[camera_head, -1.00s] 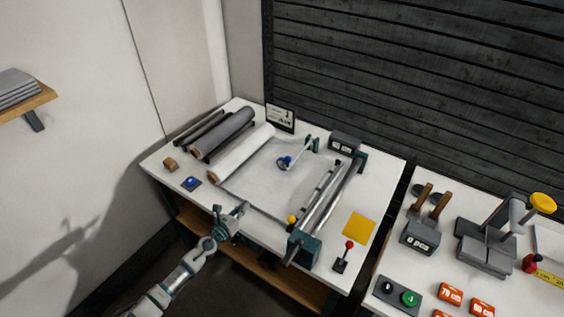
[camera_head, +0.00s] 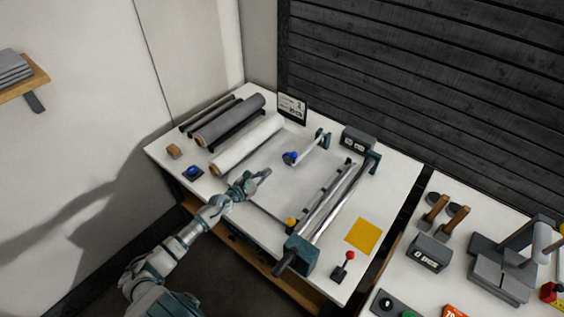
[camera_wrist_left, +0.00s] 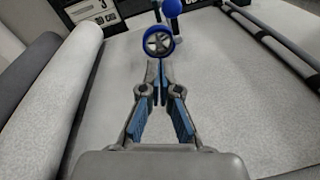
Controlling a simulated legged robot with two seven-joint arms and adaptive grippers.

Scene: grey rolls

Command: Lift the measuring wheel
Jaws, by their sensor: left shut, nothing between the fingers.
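The measuring wheel (camera_head: 290,158) is a small blue-rimmed wheel on a pale arm that runs to a dark bracket (camera_head: 324,138) on the table's far side. In the left wrist view the wheel (camera_wrist_left: 158,42) has a spoked grey hub, with a blue ball (camera_wrist_left: 172,9) just behind it. My left gripper (camera_head: 266,172) is shut and empty, over the near left part of the sheet, short of the wheel. In the left wrist view its fingertips (camera_wrist_left: 160,68) point at the wheel, appearing just below it. My right gripper is not in view.
A white roll (camera_head: 246,147) and a grey roll (camera_head: 229,121) lie left of the sheet. Metal rollers (camera_head: 335,197) lie to its right, with a red-knobbed lever (camera_head: 348,257) and a yellow square (camera_head: 362,236) beyond. A blue button (camera_head: 192,172) sits near the left edge.

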